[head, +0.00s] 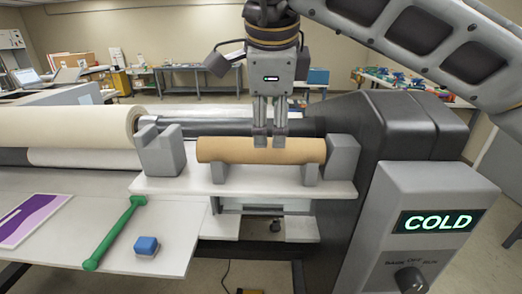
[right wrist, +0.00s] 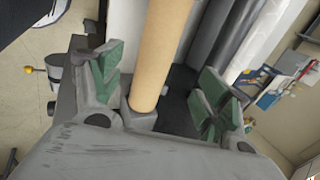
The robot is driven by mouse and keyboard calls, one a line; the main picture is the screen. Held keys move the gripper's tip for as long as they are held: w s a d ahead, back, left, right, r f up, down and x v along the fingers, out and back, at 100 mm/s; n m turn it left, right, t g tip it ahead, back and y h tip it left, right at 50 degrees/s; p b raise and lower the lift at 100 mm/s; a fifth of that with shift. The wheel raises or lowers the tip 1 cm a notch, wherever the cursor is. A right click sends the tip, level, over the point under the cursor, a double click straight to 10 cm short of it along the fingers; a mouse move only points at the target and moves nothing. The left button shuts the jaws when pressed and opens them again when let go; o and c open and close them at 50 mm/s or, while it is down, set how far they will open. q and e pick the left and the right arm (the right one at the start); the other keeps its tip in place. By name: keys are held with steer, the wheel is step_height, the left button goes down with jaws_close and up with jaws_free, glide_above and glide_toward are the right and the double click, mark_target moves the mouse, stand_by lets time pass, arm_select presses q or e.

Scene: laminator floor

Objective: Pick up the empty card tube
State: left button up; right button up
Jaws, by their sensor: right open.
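The empty card tube (head: 230,150) is a plain tan cylinder. It lies level across two grey cradle supports on a white shelf (head: 335,188) in the middle of the head view. My right gripper (head: 270,138) points straight down over the tube's middle, its fingertips overlapping the tube's upper edge. In the right wrist view the tube (right wrist: 160,45) runs between the green-padded fingers of the open gripper (right wrist: 163,75), with a gap on each side. Whether the fingertips touch the tube cannot be told. My left gripper is not in view.
A grey block (head: 160,152) and an end support (head: 342,155) flank the tube. Behind is a dark roller; a large cream roll (head: 80,128) is left. The machine panel reads COLD (head: 437,221). A green tool (head: 115,232) and blue block (head: 147,245) lie front left.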

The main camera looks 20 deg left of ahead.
mark_target(269, 141)
steer(key=x, duration=0.3)
steer(key=shift+w+f, duration=0.1)
steer(key=shift+f, duration=0.05)
steer(key=shift+a+f, duration=0.1)
steer(key=shift+f, duration=0.05)
steer(key=shift+s+a+p+x, duration=0.15)
steer(key=shift+p+x, duration=0.2)
steer(key=shift+x, duration=0.75)
steer(key=shift+s+a+p+x, duration=0.15)
steer(key=shift+p+x, duration=0.15)
steer(key=shift+x, duration=0.8)
steer(key=shift+w+f, duration=0.15)
steer(key=shift+f, duration=0.25)
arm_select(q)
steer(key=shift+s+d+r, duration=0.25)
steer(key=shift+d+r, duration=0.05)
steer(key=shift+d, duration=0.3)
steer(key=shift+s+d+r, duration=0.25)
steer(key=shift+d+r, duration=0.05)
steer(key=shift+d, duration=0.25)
arm_select(e)
steer(key=c, duration=0.7)
steer(key=shift+c, duration=0.9)
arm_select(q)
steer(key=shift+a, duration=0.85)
